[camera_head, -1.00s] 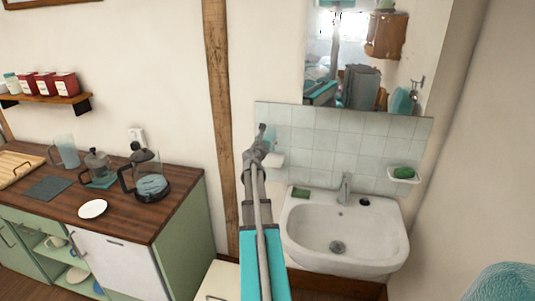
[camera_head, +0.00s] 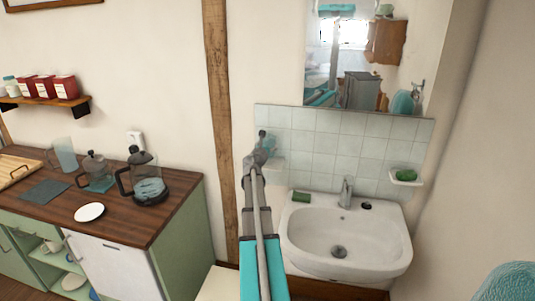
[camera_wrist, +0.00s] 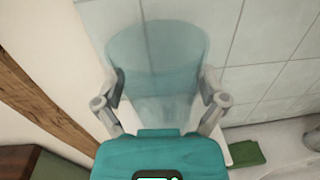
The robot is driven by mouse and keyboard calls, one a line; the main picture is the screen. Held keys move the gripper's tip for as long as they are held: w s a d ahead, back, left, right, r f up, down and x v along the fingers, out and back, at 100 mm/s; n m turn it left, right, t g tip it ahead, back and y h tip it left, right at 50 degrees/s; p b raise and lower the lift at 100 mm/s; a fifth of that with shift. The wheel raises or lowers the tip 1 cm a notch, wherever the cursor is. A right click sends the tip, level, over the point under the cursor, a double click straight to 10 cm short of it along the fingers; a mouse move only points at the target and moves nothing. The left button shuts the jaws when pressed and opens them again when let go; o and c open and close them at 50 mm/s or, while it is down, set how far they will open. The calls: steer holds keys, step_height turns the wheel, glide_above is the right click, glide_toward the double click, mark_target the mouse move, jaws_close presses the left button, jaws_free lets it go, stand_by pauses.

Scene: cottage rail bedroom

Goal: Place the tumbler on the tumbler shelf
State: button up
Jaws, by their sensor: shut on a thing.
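The tumbler is a see-through blue-teal cup (camera_wrist: 158,55), upright in the wrist view. My gripper (camera_wrist: 162,92) has one finger on each side of it and is shut on it. In the head view my gripper (camera_head: 263,142) is in front of the left part of the tiled wall, and the tumbler there is too faint to outline. A small pale shelf (camera_head: 277,162) shows just right of my gripper on the tiles, partly hidden. I cannot tell whether the tumbler touches it.
A white basin (camera_head: 345,232) with a tap (camera_head: 346,192) stands below right, with a green block (camera_head: 301,196) on its rim. A soap dish (camera_head: 405,178) is on the right wall tiles. A mirror (camera_head: 345,75) hangs above. A wooden post (camera_head: 217,100) stands left.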

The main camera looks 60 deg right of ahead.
steer(key=shift+f+b, duration=1)
steer(key=shift+f, duration=0.3)
steer(key=shift+f, duration=0.1)
steer(key=o, duration=0.9)
steer(key=shift+r, duration=0.25)
steer(key=v, duration=1.2)
steer(key=shift+f, duration=0.1)
steer(key=shift+a, duration=0.1)
